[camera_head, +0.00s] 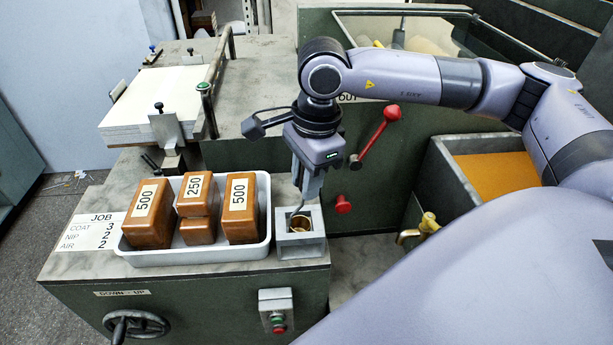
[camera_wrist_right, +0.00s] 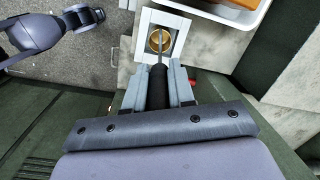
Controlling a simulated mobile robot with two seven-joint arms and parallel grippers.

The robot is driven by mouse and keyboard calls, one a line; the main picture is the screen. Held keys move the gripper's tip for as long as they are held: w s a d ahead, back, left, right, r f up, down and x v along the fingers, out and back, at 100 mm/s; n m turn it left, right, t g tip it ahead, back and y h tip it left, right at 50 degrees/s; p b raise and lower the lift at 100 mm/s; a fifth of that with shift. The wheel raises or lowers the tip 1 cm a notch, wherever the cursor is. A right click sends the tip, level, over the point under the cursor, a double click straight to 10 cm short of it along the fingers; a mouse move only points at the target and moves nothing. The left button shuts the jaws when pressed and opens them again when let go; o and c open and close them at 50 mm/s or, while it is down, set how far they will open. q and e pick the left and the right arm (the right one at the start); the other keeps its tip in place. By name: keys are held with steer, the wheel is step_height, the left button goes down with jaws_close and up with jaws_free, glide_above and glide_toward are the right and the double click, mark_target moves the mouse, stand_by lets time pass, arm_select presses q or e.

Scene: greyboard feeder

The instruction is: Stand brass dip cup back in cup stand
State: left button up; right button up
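The brass dip cup (camera_head: 299,224) shows inside the square opening of the grey cup stand (camera_head: 302,246), at the front right corner of the bench. In the right wrist view, the round brass cup (camera_wrist_right: 159,40) lies within the stand's pale square rim (camera_wrist_right: 146,21). Its thin stem runs to a black handle (camera_wrist_right: 158,86). My right gripper (camera_head: 308,190) is above the stand, pointing down, with its fingers closed around this handle. Whether the cup rests on the stand's floor is hidden. My left gripper is not in view.
A white tray (camera_head: 196,257) with labelled brown blocks (camera_head: 241,208) stands just left of the cup stand. A red-knobbed lever (camera_head: 375,136) and a red knob (camera_head: 343,204) are close to the right. A brass tap (camera_head: 417,229) sits further right.

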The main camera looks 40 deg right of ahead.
steer(key=o, duration=0.4)
steer(key=r, duration=0.7)
steer(key=shift+s+d+r, duration=0.1)
steer(key=shift+s+d, duration=0.15)
steer(key=shift+s, duration=0.05)
steer(key=shift+s, duration=0.1)
